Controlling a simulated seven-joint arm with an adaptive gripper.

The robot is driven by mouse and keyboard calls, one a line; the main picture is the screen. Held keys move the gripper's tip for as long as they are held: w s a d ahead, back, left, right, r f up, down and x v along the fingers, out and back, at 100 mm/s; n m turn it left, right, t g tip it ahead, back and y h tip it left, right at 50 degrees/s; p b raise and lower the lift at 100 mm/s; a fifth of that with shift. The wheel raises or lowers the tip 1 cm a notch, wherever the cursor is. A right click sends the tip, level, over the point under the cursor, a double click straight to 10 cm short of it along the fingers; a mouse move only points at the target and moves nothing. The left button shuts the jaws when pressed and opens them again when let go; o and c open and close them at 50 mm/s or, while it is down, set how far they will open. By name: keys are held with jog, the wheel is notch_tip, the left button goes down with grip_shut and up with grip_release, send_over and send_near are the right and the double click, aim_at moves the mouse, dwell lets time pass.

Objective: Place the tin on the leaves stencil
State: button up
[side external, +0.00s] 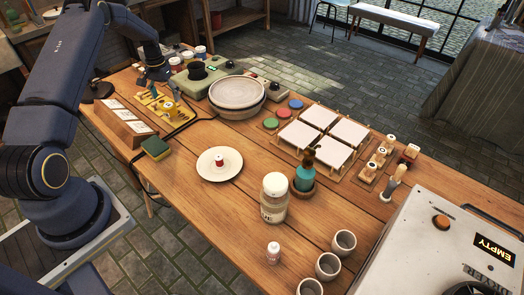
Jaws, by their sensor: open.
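My gripper (158,76) hangs at the back left of the table, above a yellow rack with small wooden-handled tools. It is open; its fingers are small and dark here. A small red and white tin-like pot (219,161) stands on a round cream plate (231,169) near the table's middle, well away from my gripper. Several small paint pots (201,52) stand beyond the gripper. A sloped wooden holder with white cards (116,107) is at the left edge. The cards' patterns are too small to read, so I cannot tell which is the leaves stencil.
A pottery wheel basin (237,94) stands at the back. A green and yellow sponge (157,148), a tall jar (274,198) and a teal bottle (304,174) stand on the table. White tiles (319,115) lie on a rack at right. Bare wood surrounds the plate.

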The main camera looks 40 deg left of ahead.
aim_at(168, 104)
notch_tip(168, 104, up, 8)
jog(key=s+d+r+m+t+y, duration=0.1)
jog(key=s+d+r+m+t, duration=0.15)
jog(key=d+r, duration=1.8)
jog(key=s+d+m+t+h, duration=0.1)
jog(key=s+d+m+t, duration=0.2)
jog(key=s+d, duration=1.3)
jog(key=s, duration=0.3)
jog(key=shift+o, duration=0.3)
jog(key=shift+r, duration=0.1)
